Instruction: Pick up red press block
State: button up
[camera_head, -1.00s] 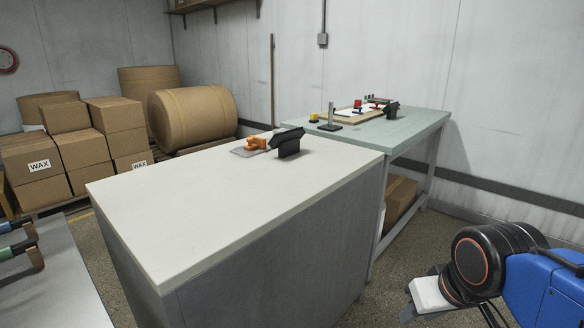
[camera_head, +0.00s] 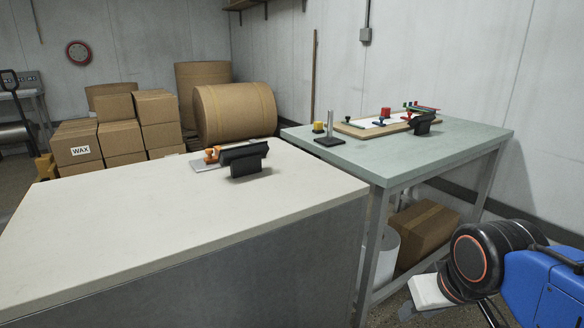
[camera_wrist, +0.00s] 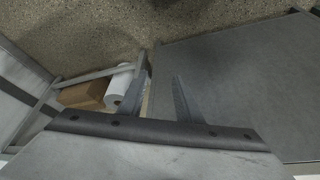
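A small red block (camera_head: 385,112) stands on the white sheet and board area of the green-topped table, in the head view. It is small at this distance; I take it for the red press block. My gripper shows in the wrist view (camera_wrist: 158,98) with its two fingers apart and nothing between them. It hangs low, well short of the table and away from the block. In the head view my arm is at the lower right, and the fingers are mostly cut off or hidden. The block is not visible in the wrist view.
The green table (camera_head: 450,141) also holds a yellow-topped piece (camera_head: 318,127), a black-based post (camera_head: 329,140), a wooden board (camera_head: 350,130) and a black holder (camera_head: 423,124). A pale counter (camera_head: 130,225) fills the left foreground. Beneath the table are a carton (camera_head: 425,232) and a white roll (camera_head: 383,252).

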aim_at(386, 112)
jog(key=i+l+u, duration=0.15)
jog(key=l, duration=0.45)
jog(key=i+l+u, duration=0.15)
jog(key=l, duration=0.4)
jog(key=i+l+u, duration=0.15)
jog(key=l, duration=0.5)
jog(key=l+u, duration=0.15)
jog(key=l, duration=0.45)
